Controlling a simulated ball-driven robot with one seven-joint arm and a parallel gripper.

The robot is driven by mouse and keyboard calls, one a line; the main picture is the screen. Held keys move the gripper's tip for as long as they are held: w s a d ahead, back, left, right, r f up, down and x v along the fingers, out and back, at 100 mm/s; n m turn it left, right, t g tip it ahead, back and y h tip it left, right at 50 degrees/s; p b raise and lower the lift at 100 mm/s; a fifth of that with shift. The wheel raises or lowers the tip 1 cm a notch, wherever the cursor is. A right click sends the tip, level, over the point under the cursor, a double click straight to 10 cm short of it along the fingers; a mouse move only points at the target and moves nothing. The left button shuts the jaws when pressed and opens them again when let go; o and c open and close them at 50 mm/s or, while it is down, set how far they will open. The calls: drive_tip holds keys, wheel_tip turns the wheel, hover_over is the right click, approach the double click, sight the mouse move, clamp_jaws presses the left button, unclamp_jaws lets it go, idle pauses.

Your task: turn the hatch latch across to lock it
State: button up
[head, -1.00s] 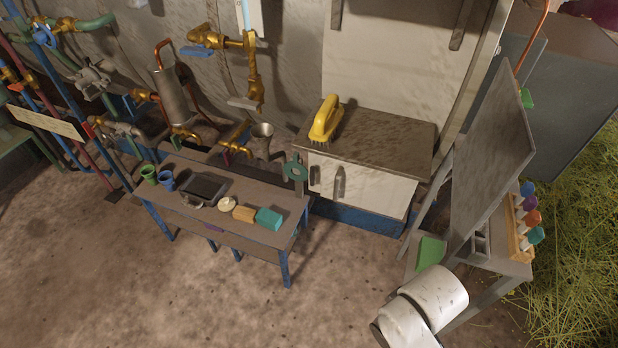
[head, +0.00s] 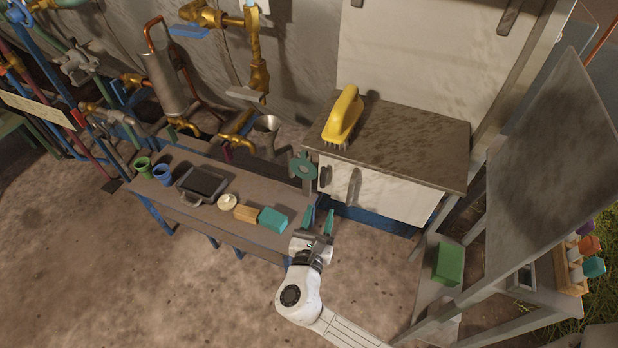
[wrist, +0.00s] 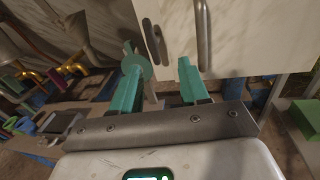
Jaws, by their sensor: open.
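The white hatch front (head: 387,197) of the low cabinet carries two grey metal parts. The left one, a short flat piece that looks like the latch (head: 325,176), hangs near the left edge; it shows in the wrist view (wrist: 155,45) pointing roughly downward. To its right is a longer bar handle (head: 354,187), which also shows in the wrist view (wrist: 203,35). My gripper (head: 318,220), with teal fingers, is open and empty, in front of and below the latch. In the wrist view its fingers (wrist: 160,78) sit apart below both parts, with no clear contact.
A teal round disc (head: 303,170) stands at the cabinet's left. The workbench (head: 180,200) is left of my gripper, with a teal block (head: 273,219) near its right end. A yellow brush (head: 343,117) lies on the cabinet top. A dark board (head: 540,170) stands at right.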

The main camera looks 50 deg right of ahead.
sight(322, 179)
drive_tip(key=shift+n+t, duration=0.3)
drive_tip(key=shift+n, duration=0.2)
drive_tip(key=x, duration=1.1)
drive_tip(key=shift+w+a+f, duration=0.1)
drive_tip(key=shift+w+a, duration=0.2)
drive_tip(key=shift+w, duration=0.1)
drive_tip(key=shift+c, duration=0.3)
clamp_jaws()
